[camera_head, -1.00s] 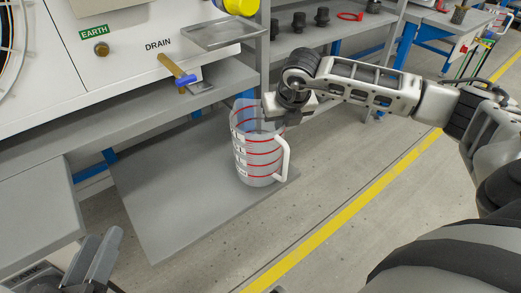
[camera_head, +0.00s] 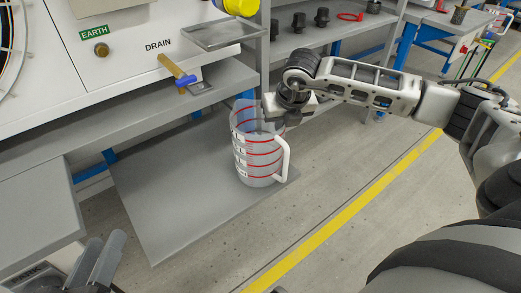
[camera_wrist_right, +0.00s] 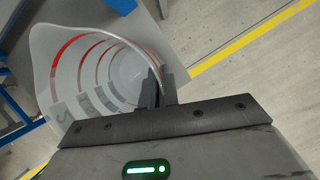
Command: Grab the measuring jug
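The measuring jug (camera_head: 256,160) is clear with red rings and a white handle on its right. It stands upright on the low grey shelf, near the shelf's right corner. My right gripper (camera_head: 274,112) is at the jug's rim from above. In the right wrist view its two fingers (camera_wrist_right: 160,88) are close together with the jug's wall (camera_wrist_right: 85,70) between them, so it looks shut on the rim. My left gripper (camera_head: 104,250) is low at the left, away from the jug and empty. Its finger gap is hard to judge.
The low grey shelf (camera_head: 160,200) is otherwise bare. Above it are a drain tap (camera_head: 175,70) and a small metal tray (camera_head: 212,34) on the station. A second bench with black parts (camera_head: 322,17) stands behind. Floor with a yellow line (camera_head: 340,220) is clear at right.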

